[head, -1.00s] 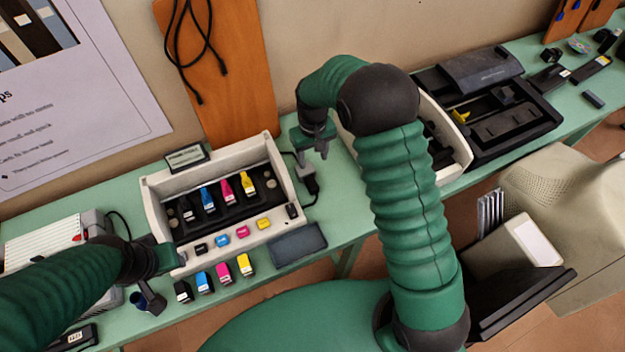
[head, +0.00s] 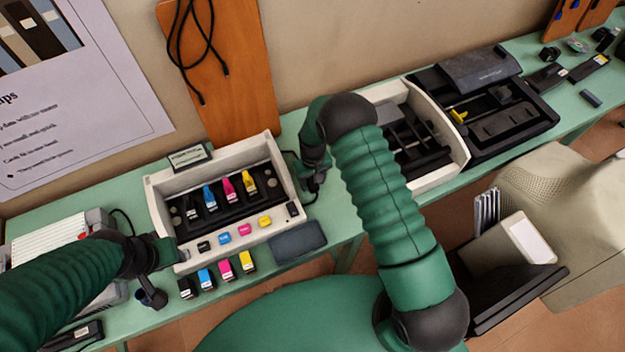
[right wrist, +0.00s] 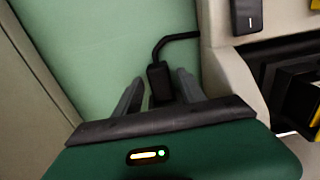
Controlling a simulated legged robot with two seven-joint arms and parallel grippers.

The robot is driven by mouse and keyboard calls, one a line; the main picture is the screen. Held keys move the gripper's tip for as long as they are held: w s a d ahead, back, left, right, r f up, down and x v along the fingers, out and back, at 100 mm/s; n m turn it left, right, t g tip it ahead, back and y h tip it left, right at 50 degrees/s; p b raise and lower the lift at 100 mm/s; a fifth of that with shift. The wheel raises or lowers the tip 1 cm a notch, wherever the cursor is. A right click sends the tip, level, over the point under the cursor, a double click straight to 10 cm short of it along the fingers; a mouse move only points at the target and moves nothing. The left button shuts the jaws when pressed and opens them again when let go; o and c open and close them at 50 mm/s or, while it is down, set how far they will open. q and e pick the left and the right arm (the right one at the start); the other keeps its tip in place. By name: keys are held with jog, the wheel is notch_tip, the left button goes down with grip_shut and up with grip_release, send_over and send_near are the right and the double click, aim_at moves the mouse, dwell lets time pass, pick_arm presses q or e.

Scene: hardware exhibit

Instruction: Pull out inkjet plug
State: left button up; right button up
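The inkjet printer (head: 287,207) is an open white case on the green table, with several coloured cartridges inside. Its black plug (right wrist: 160,85) shows in the right wrist view, with a cable bending up and right to the white case. My right gripper (right wrist: 160,92) is open, one finger on each side of the plug, with narrow gaps visible. In the head view my right gripper (head: 314,182) is beside the printer's right side and mostly hides the plug. My left gripper (head: 165,252) is at the printer's front left corner; its fingers are not clear.
Several loose cartridges (head: 225,268) lie in front of the printer, with a dark pad (head: 298,242) to their right. Another open white device (head: 455,155) stands right of my right arm. An orange board (head: 232,80) leans on the wall behind.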

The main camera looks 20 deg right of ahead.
grip_shut()
dwell(1.2)
